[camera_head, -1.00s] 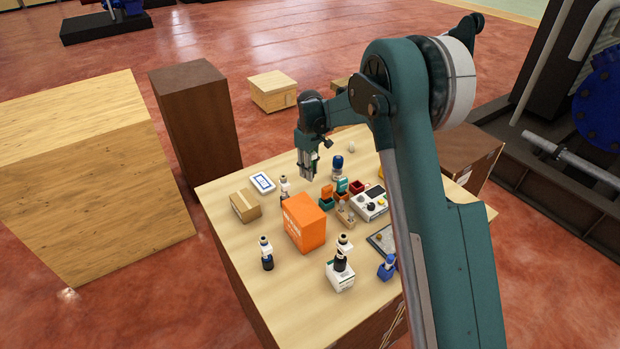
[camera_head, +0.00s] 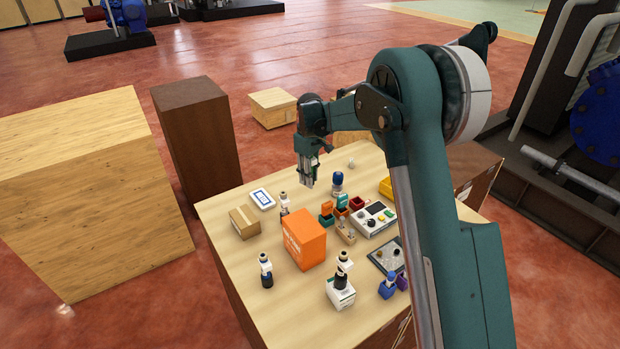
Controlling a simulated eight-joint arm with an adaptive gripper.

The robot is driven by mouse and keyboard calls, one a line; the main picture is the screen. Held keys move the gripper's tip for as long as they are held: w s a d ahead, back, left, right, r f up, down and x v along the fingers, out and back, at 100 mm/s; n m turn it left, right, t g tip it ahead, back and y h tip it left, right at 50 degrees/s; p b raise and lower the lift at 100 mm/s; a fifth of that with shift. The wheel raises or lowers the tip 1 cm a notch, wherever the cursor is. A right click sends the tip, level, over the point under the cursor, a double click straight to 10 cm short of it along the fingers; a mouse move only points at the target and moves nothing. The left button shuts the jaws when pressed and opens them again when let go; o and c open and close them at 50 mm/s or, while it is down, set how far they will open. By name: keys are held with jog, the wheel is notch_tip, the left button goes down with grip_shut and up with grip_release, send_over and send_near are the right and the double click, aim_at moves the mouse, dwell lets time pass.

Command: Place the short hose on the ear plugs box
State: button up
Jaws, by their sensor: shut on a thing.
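My gripper (camera_head: 307,184) points down above the back left part of the table. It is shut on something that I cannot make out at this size. An orange box (camera_head: 305,240) with pale lettering stands mid-table, in front of and below my gripper; it may be the ear plugs box, but its print is too small to read. I cannot surely pick out the short hose. Black-and-white upright pieces stand at the front left (camera_head: 265,270), behind the orange box (camera_head: 284,203), and at a small white box (camera_head: 340,293).
The table (camera_head: 285,305) also holds a cardboard box (camera_head: 244,222), a white-and-blue box (camera_head: 262,199), a blue-topped bottle (camera_head: 337,184), a control panel (camera_head: 372,220), a dark tray (camera_head: 384,256) and a blue item (camera_head: 388,286). The front left tabletop is mostly clear.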

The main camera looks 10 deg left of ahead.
jog(key=shift+r, duration=0.1)
jog(key=shift+s+r, duration=0.5)
jog(key=shift+s, duration=0.15)
jog(key=s+d+r, duration=0.1)
jog(key=s+r, duration=0.6)
jog(key=s, duration=0.5)
jog(key=s+d+r, duration=0.1)
jog(key=s+r, duration=0.6)
jog(key=s, duration=0.5)
jog(key=shift+d, duration=0.4)
jog(key=shift+s, duration=0.1)
send_over(303, 223)
jog(key=shift+s+f, duration=0.1)
jog(key=shift+f, duration=2.75)
jog(key=shift+f, duration=2.1)
jog(key=shift+f, duration=0.1)
